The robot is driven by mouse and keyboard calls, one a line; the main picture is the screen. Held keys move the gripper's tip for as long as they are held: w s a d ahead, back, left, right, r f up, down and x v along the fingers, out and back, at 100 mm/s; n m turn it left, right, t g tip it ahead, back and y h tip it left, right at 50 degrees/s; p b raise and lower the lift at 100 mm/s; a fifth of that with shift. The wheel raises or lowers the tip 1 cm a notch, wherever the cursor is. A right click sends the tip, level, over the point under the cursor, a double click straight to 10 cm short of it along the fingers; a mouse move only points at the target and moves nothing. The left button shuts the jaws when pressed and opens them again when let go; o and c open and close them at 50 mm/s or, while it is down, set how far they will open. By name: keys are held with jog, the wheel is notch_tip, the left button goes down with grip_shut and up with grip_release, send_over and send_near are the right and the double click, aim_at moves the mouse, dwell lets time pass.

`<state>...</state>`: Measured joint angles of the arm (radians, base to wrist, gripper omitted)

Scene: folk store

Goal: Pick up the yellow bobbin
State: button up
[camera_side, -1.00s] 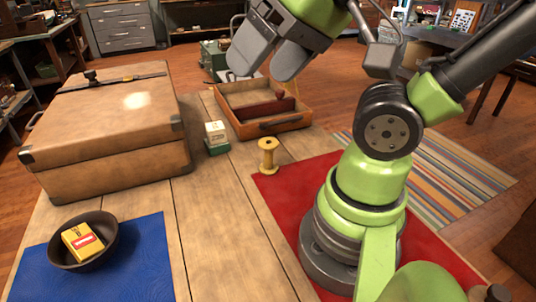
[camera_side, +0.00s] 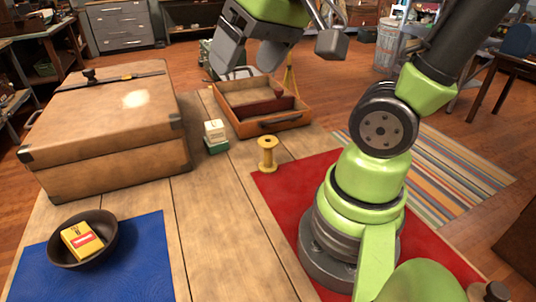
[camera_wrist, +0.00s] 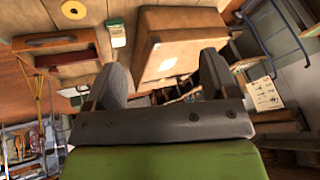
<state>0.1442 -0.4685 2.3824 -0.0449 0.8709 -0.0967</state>
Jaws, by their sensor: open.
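The yellow bobbin (camera_side: 267,153) stands upright on the wooden table beside the red mat's corner. In the wrist view, a round yellow end, likely the bobbin (camera_wrist: 73,9), shows at the top edge, left of the fingers. My gripper (camera_side: 247,62) is open and empty, high above the table near the open tray box. In the wrist view, my gripper (camera_wrist: 164,72) shows two spread fingers with nothing between them. It is well apart from the bobbin.
A small white-and-green box stack (camera_side: 215,137) stands left of the bobbin. An open wooden tray (camera_side: 275,122) lies behind it. A large case (camera_side: 100,130) fills the left. A dark bowl (camera_side: 62,252) holding a yellow packet (camera_side: 80,241) sits on a blue mat (camera_side: 140,265). Table in front is clear.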

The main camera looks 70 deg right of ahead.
jog(key=w+d+f+g, duration=0.1)
jog(key=d+f+g, duration=0.1)
jog(key=d+f, duration=0.2)
jog(key=w+d+f+g, duration=0.2)
jog(key=d+f, duration=0.3)
jog(key=d, duration=0.2)
jog(key=w+d+f+g, duration=0.1)
jog(key=w+d+f, duration=0.1)
jog(key=d+f, duration=0.3)
jog(key=shift+d+f+g+h, duration=0.15)
jog(key=shift+d+g+h, duration=0.05)
jog(key=shift+g+h, duration=0.2)
send_over(266, 140)
jog(key=f, duration=0.4)
jog(key=shift+w+d+f, duration=0.2)
jog(key=shift+f, duration=0.05)
jog(key=f, duration=0.5)
jog(key=shift+s+a+f, duration=0.3)
jog(key=shift+f, duration=0.05)
jog(key=c, duration=1)
